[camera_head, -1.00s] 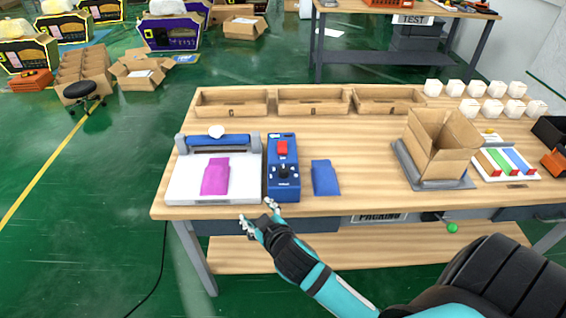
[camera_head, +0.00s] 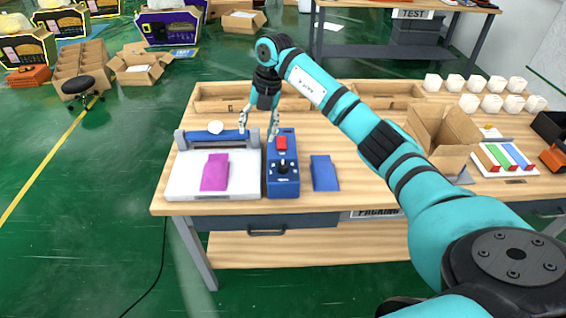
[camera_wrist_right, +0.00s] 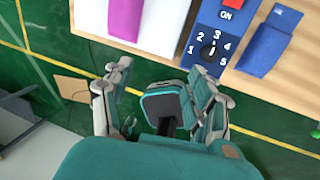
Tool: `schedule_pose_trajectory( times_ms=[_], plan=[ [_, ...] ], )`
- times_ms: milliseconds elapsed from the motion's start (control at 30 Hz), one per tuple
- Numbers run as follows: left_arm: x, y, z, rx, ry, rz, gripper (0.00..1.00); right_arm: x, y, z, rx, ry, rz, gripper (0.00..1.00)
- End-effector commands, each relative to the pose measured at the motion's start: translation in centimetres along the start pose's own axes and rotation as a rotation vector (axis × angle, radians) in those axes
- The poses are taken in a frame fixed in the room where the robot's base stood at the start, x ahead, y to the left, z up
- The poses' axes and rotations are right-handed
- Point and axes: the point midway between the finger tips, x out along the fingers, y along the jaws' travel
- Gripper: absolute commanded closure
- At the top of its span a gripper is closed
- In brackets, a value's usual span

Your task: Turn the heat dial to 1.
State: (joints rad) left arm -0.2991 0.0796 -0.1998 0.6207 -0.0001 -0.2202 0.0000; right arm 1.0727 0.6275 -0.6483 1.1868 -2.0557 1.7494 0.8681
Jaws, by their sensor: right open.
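The heat dial (camera_wrist_right: 208,50) is a black knob on a blue control box (camera_head: 284,190), ringed by numbers 1 to 5. In the right wrist view its white mark points up toward 3. In the head view the dial (camera_head: 283,167) sits below a red switch (camera_head: 282,143). My right gripper (camera_head: 258,122) is open and empty, pointing down over the back of the sealer and control box, apart from the dial. In the wrist view its spread fingers (camera_wrist_right: 160,85) show below the dial. My left gripper is not in view.
A white sealer (camera_head: 185,190) with a blue bar and a magenta pouch (camera_head: 214,172) stands left of the box. A blue pouch (camera_head: 324,173) lies to its right. Wooden trays (camera_head: 232,97) line the back. An open carton (camera_head: 440,140) stands further right.

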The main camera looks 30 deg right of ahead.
Motion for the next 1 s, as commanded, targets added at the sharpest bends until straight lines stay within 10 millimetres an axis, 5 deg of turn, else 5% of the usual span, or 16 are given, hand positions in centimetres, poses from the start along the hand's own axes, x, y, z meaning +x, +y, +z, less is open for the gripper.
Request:
schedule_pose_trajectory(
  times_ms=[100,300,1000],
  plan=[
    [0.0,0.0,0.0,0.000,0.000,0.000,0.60,-3.0,-4.1,1.5,0.103,-0.013,-0.162,0.42],
    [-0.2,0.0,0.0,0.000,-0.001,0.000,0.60,-3.6,-6.1,1.8,0.154,-0.009,-0.236,0.42],
    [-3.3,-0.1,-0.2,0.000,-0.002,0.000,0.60,9.9,-9.1,1.5,0.149,-0.006,-0.230,0.42]
  ],
)
